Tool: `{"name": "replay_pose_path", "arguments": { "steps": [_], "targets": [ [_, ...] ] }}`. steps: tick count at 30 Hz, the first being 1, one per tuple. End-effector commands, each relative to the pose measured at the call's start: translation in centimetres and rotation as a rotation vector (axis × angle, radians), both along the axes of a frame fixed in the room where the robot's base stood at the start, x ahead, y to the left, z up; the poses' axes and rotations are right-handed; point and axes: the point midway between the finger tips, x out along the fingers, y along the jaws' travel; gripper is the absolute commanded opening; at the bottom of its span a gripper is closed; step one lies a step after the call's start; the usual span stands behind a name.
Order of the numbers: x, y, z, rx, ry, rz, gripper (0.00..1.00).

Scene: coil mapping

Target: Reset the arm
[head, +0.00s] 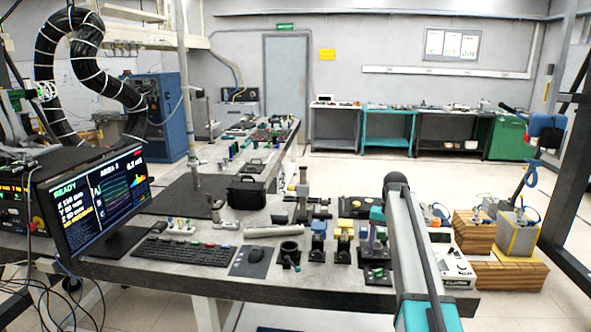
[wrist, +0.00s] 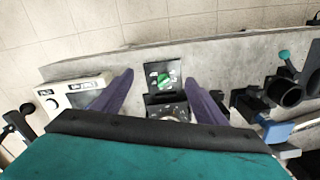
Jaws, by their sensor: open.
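My gripper (wrist: 159,76) shows in the wrist view as two purple fingers spread apart, with nothing held between them. It is over the workbench (wrist: 225,62). In the wrist view, a small dark mount with a green part (wrist: 165,78) lies below, between the fingertips. In the head view, my arm (head: 412,245) reaches out over the right end of the workbench (head: 225,275). A purple finger shows just left of the arm in that view; the rest of the gripper is largely hidden.
A white instrument box (head: 450,268) stands at the bench's right end, and also left of the fingers in the wrist view (wrist: 72,93). Several optical mounts (head: 318,240) stand left of the arm. A monitor (head: 100,198) and keyboard (head: 185,251) are further left. Wooden crates (head: 505,272) stand on the floor at right.

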Motion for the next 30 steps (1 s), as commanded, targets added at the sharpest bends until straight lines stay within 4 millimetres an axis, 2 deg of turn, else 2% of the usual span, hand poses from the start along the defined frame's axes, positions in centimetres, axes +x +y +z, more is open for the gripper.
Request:
{"name": "replay_pose_path", "arguments": {
  "steps": [5,14,21,30],
  "targets": [
    [-1.9,1.3,-3.2,0.001,0.002,0.027,0.66],
    [-6.4,4.3,-10.6,0.001,0.002,0.101,0.66],
    [-10.6,6.6,-16.0,0.0,0.001,0.163,0.66],
    [-16.4,9.2,-21.8,0.001,0.0,0.238,0.66]
  ]
}}
